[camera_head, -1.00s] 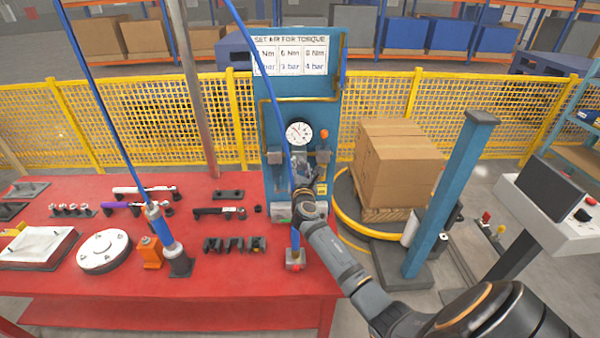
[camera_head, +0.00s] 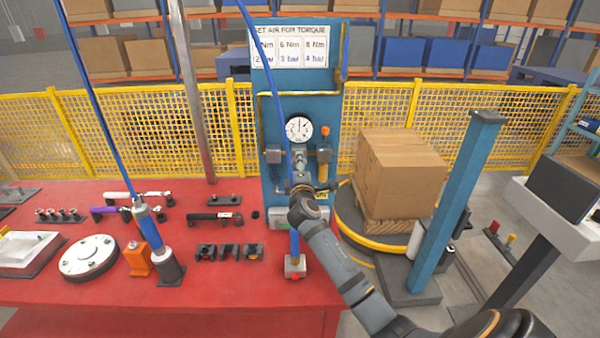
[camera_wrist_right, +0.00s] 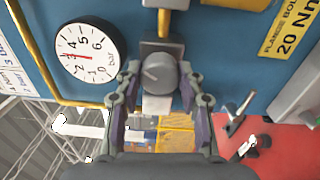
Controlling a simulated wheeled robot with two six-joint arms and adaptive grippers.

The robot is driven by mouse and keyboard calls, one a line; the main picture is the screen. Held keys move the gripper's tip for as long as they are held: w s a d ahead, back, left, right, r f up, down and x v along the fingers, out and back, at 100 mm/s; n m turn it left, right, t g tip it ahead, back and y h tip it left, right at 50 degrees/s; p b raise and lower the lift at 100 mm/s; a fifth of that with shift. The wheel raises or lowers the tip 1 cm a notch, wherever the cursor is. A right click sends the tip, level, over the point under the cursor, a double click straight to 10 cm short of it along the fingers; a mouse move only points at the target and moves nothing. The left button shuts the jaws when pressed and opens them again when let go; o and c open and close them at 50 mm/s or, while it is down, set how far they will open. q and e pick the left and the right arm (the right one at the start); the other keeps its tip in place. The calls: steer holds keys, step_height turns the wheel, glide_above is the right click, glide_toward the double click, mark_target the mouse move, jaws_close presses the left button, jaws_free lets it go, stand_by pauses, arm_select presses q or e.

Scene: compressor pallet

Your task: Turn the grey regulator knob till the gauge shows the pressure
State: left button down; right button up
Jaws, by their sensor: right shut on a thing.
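The grey regulator knob (camera_wrist_right: 158,73) sits on the blue panel (camera_head: 265,85), between the fingers of my right gripper (camera_wrist_right: 159,77). The gripper is shut on the knob. In the head view, my right gripper (camera_head: 302,182) reaches the regulator from below and hides much of it. The white round gauge (camera_head: 299,128) is just above the regulator. In the right wrist view the gauge (camera_wrist_right: 84,52) appears tilted, with its red needle close to the 3 on the bar scale. My left gripper is not in view.
A sign (camera_head: 292,45) above lists Nm and bar pairs. A blue hose hangs in front of the panel. The red table (camera_head: 120,285) holds tools, a white round flange (camera_head: 89,257) and black holders. A blue post (camera_head: 455,210) and a carton (camera_head: 398,180) stand to the right.

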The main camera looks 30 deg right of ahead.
steer(key=shift+f+m+b, duration=0.1)
steer(key=shift+m+b, duration=0.65)
steer(key=shift+m, duration=0.35)
steer(key=o, duration=1.2)
steer(key=v, duration=1.2)
steer(key=shift+a, duration=0.1)
